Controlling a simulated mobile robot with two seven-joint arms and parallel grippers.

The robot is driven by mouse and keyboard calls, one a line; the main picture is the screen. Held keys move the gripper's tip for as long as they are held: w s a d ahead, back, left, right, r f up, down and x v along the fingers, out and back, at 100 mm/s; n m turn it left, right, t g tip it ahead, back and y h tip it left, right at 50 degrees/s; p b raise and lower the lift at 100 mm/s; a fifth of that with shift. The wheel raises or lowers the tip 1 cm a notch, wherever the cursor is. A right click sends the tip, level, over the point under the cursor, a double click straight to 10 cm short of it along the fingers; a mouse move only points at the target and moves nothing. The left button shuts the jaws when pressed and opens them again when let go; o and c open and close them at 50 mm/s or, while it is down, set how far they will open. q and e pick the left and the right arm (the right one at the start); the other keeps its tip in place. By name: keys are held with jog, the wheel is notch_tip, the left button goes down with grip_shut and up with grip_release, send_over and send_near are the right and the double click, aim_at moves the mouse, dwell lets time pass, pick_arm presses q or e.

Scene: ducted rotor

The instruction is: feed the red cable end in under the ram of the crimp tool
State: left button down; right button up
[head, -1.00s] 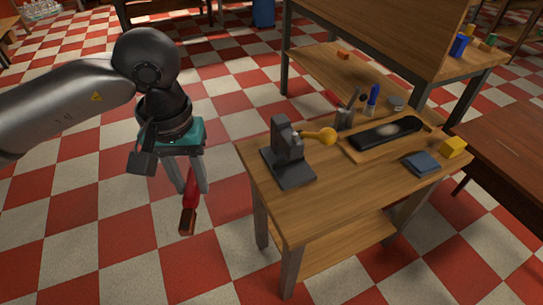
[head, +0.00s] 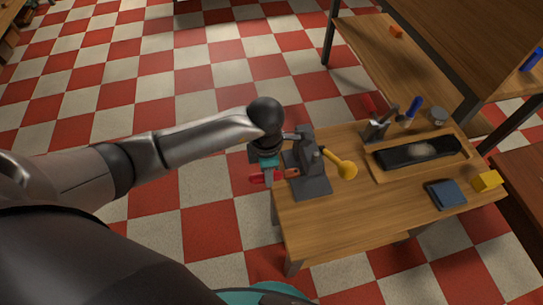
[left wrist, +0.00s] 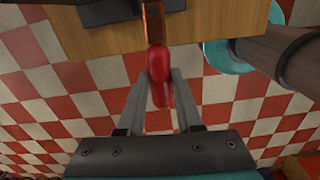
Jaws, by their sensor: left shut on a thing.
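The red cable end (left wrist: 160,80) is a red sleeve with a flat copper-coloured tip (left wrist: 153,22). My left gripper (left wrist: 159,76) is shut on the red sleeve, which also shows in the head view (head: 257,178). The tip points right in the head view (head: 291,172), at the left side of the crimp tool (head: 309,178). The crimp tool is dark grey, upright on the table's left end, with a yellow-knobbed lever (head: 346,169). The space under its ram is hidden, so I cannot tell whether the tip is in there. My right gripper is not in view.
The wooden table (head: 350,220) has free room in front of the tool. A wooden tray (head: 378,171) with a black piece, a tool holder (head: 376,129), a blue pad (head: 446,194) and a yellow block (head: 487,181) stand farther right.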

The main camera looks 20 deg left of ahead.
pick_arm(q)
jog(key=shift+f+n, duration=0.25)
jog(key=shift+n, duration=0.05)
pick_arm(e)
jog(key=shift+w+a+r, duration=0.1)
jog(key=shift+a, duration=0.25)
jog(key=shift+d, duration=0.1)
